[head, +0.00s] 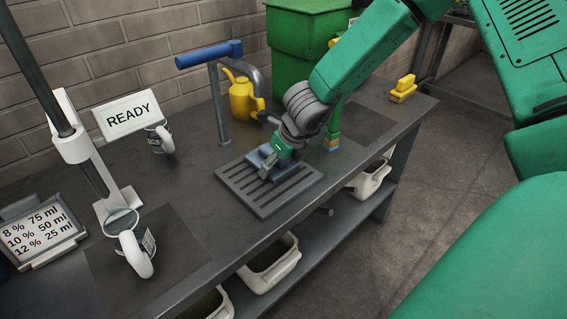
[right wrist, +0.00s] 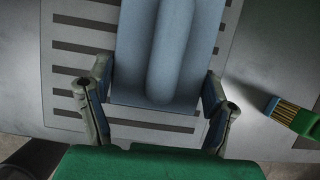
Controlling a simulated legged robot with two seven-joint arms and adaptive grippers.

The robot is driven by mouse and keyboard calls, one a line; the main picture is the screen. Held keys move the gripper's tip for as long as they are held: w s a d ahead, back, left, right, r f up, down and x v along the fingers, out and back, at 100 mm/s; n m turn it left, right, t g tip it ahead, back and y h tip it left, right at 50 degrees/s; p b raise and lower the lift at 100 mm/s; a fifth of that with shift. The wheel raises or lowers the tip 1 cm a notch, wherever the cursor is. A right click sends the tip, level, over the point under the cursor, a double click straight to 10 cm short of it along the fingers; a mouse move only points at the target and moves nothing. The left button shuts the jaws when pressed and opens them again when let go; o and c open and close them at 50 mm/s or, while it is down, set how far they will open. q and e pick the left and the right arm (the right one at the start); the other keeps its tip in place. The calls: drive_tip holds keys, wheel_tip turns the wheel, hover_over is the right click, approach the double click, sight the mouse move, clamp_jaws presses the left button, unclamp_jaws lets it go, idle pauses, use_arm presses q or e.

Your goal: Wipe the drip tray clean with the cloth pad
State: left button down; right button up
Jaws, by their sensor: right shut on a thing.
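The drip tray (head: 262,196) is a dark grey slotted plate on the bench, under the tap with the blue lever. The blue cloth pad (head: 255,160) lies over the tray's back part, at or just above its slots. In the right wrist view the pad (right wrist: 185,45) has a raised rounded ridge, with tray slots (right wrist: 85,48) showing on both sides. My right gripper (head: 271,172) is shut on the pad from above; its two fingers (right wrist: 157,104) flank the pad in the right wrist view. I cannot tell any dirt on the tray. My left gripper is not in view.
A tap with a blue lever (head: 208,54) and a yellow can (head: 241,97) stand behind the tray. A green brush (head: 333,130) is close right of my gripper. A READY sign (head: 129,115), mugs and a white stand are left.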

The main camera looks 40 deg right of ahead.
sight(291, 164)
drive_tip(key=shift+w+p, duration=0.65)
drive_tip(key=shift+w, duration=0.6)
drive_tip(key=shift+d+r+p, duration=0.1)
drive_tip(key=shift+d+p, duration=0.45)
drive_tip(key=shift+d, duration=0.65)
drive_tip(key=shift+s+f, duration=0.2)
drive_tip(key=shift+s, duration=0.2)
drive_tip(key=shift+s+d+r+b, duration=0.1)
drive_tip(key=shift+s+b, duration=0.75)
drive_tip(key=shift+s, duration=0.85)
